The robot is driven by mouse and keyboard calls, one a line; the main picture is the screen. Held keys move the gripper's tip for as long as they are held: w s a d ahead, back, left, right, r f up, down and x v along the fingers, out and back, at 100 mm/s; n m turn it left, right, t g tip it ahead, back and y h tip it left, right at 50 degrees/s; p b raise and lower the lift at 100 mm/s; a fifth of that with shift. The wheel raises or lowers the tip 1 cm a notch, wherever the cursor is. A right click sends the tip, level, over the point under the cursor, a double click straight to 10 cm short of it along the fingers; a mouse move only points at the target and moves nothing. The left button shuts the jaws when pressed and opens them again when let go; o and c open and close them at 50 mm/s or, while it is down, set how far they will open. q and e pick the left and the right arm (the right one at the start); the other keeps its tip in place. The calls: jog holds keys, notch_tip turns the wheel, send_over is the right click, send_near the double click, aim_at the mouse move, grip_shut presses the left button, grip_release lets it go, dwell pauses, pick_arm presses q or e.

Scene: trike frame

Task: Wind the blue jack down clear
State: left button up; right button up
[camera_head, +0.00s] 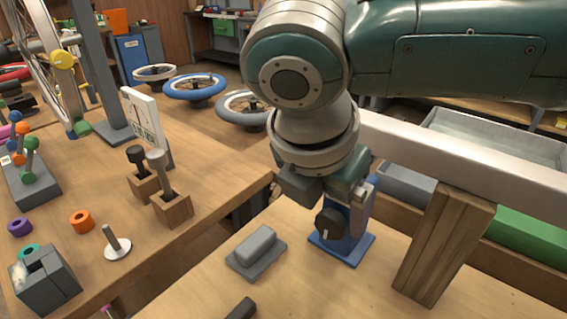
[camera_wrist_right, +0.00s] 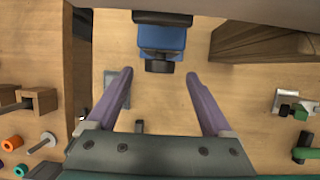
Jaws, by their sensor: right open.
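The blue jack (camera_head: 345,244) stands upright on the near bench, with a dark round knob (camera_head: 331,223) facing me. In the right wrist view the blue jack (camera_wrist_right: 162,40) is at top centre, with its knob (camera_wrist_right: 159,66) below it. My right gripper (camera_wrist_right: 158,74) is open, its purple fingers spread to either side of the knob and apart from it. In the head view my right gripper (camera_head: 335,188) hides the jack's top. The pale frame beam (camera_head: 470,165) passes behind; I cannot tell whether the jack touches it. My left gripper is out of view.
A wooden block (camera_head: 440,245) stands under the beam, right of the jack. A grey block on a plate (camera_head: 256,250) lies left of the jack. Wooden holders with upright tools (camera_head: 172,208) stand on the left bench, across a gap. The bench front is mostly clear.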

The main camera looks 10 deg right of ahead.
aim_at(328, 216)
jog(key=shift+b+x, duration=0.3)
jog(key=shift+x, duration=1.4)
jog(key=shift+c, duration=0.2)
jog(key=c, duration=1.3)
jog(key=shift+w+a+f+g+h+b, duration=0.1)
jog(key=shift+a+g+h+b, duration=0.05)
jog(key=shift+g+h+b, duration=0.3)
jog(key=o, duration=1.3)
jog(key=shift+o, duration=0.2)
